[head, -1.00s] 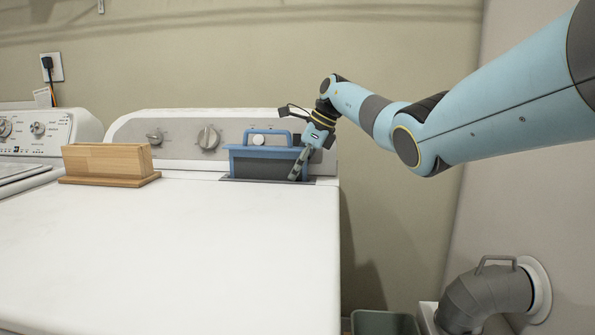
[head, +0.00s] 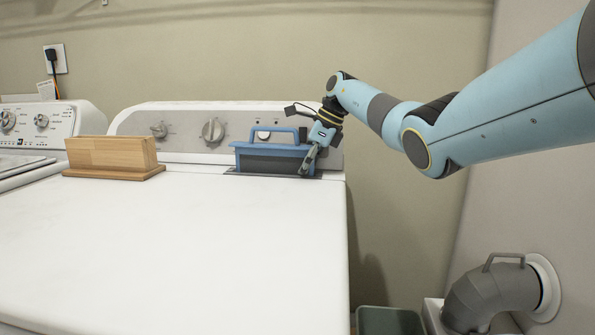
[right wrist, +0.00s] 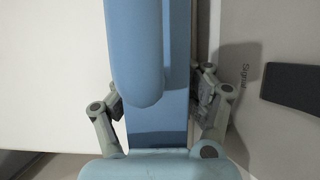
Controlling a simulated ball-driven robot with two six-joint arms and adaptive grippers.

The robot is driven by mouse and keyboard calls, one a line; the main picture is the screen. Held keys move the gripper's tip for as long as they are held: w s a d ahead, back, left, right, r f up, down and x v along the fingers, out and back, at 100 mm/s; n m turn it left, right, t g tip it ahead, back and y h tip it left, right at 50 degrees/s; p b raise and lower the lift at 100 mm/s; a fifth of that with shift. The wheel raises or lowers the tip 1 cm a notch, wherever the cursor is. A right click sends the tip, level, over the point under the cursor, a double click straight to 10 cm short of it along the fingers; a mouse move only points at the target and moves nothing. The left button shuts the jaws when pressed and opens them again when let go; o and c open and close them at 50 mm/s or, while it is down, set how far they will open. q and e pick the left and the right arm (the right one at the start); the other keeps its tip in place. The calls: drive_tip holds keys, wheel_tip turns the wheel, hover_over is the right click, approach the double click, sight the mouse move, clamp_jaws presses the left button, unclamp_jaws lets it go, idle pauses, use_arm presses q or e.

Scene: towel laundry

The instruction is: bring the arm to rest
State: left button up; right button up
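My right arm reaches in from the right in the head view. Its gripper (head: 306,165) is down at the right end of a blue-and-grey lint filter (head: 270,158) with a raised handle, which stands upright at the back of the white dryer top (head: 170,245). In the right wrist view the two fingers (right wrist: 160,105) are spread apart, one on each side of the blue filter (right wrist: 138,50). The left fingertip is partly hidden behind the handle. A firm grip does not show. My left gripper is not in view.
A wooden holder (head: 110,155) stands at the left on the dryer. The dryer's control panel (head: 185,125) is right behind the filter. A washer (head: 40,125) is at far left. A grey vent duct (head: 490,295) and a bin (head: 388,320) are low at the right. The dryer top's front is clear.

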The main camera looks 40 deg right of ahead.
drive_tip(key=v, duration=1.1)
drive_tip(key=shift+a+r, duration=0.25)
drive_tip(key=shift+r, duration=0.05)
